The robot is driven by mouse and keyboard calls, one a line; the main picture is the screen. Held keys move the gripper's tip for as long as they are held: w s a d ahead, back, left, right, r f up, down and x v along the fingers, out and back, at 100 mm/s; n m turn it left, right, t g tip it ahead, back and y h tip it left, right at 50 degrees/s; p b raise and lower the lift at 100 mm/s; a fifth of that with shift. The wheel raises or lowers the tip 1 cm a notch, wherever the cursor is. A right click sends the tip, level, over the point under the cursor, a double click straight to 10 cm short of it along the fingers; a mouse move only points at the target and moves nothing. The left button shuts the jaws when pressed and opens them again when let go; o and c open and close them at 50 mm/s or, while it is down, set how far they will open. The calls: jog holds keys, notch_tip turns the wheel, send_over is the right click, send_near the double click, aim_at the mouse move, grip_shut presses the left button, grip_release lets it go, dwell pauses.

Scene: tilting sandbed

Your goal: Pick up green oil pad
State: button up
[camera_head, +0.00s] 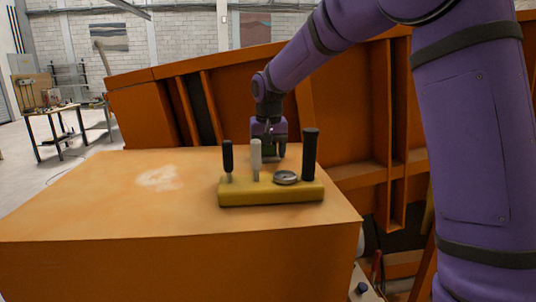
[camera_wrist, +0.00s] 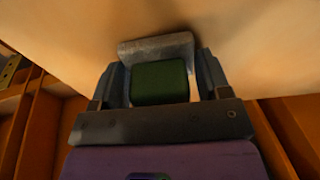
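The green oil pad (camera_wrist: 160,83) is a dark green block with rounded corners, seen in the wrist view between the two fingers of my gripper (camera_wrist: 164,78). A narrow light gap shows beside the pad on the right, so the fingers look open around it rather than pressed on it. A grey metal piece (camera_wrist: 157,48) lies just beyond the pad; I cannot tell if it belongs to it. In the head view my gripper (camera_head: 274,151) points down at the orange bench top, behind the yellow tool holder, and the pad cannot be made out there.
The yellow holder (camera_head: 245,193) on the orange bench top (camera_head: 110,200) carries a black-handled tool (camera_head: 228,157), a grey tool (camera_head: 256,158), a round metal disc (camera_head: 286,177) and a taller black handle (camera_head: 310,154). The bench's left side is clear apart from a pale patch. Orange ribbed panels stand behind.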

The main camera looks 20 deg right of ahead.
jog(key=c, duration=0.4)
notch_tip(320, 180, up, 10)
dwell(0.4)
jog(key=o, duration=0.3)
jog(key=shift+c, duration=1.2)
